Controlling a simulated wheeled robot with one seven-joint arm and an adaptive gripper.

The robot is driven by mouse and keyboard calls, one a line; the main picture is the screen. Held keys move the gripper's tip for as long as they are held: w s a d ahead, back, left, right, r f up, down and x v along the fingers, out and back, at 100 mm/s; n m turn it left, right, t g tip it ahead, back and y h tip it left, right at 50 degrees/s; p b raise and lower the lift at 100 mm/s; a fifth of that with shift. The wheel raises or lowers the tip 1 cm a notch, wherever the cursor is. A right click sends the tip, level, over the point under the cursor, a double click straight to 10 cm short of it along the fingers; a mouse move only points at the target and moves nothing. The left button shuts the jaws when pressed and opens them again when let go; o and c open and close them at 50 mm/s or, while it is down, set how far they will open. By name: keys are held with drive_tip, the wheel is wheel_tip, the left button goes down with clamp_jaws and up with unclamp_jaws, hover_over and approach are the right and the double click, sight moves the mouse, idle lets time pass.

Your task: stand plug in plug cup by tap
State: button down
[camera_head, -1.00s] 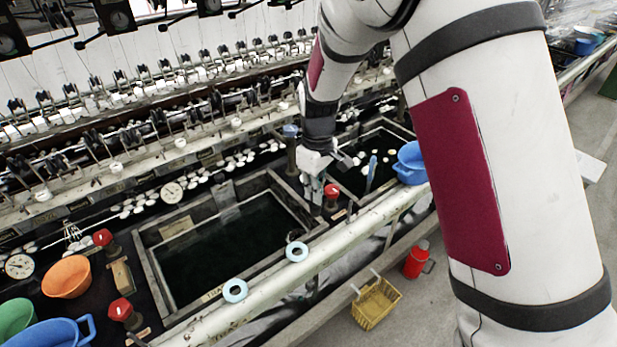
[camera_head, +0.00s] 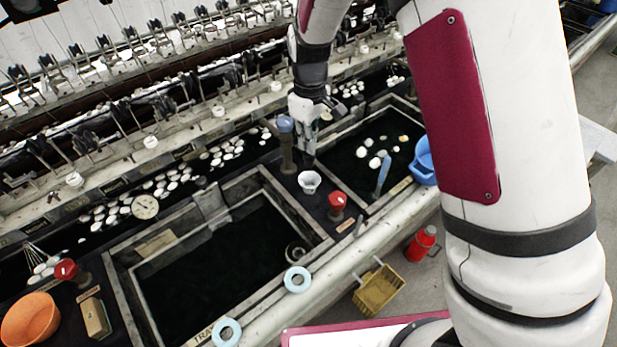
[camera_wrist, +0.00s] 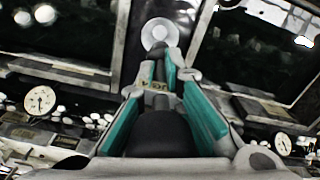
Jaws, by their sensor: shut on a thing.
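My gripper (camera_head: 310,146) is over the strip between the two dark basins, in the head view just behind a small white cup (camera_head: 309,181). This plug cup stands next to a red-knobbed tap (camera_head: 337,202). In the wrist view the cup (camera_wrist: 159,33) shows as a pale ring beyond the fingertips, apart from them. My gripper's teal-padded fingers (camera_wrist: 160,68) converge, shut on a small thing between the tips. I take it for the plug; it is mostly hidden, and its tilt cannot be told.
A grey post with a blue top (camera_head: 287,145) stands close left of my gripper. A blue stick (camera_head: 382,176) leans at the right basin. Light-blue rings (camera_head: 297,279) sit on the front rail. The basins (camera_head: 215,268) hold dark water, with white cocoons in the right one.

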wheel_tip(320, 180, down, 10)
drive_tip(key=shift+r+p, duration=0.1)
drive_tip(key=shift+p, duration=0.65)
drive_tip(key=shift+f, duration=0.3)
drive_tip(key=c, duration=1.7)
unclamp_jaws()
drive_tip(key=shift+r, duration=0.1)
wheel_tip(320, 180, up, 13)
drive_tip(key=shift+f+b, duration=0.15)
drive_tip(key=shift+b, duration=0.9)
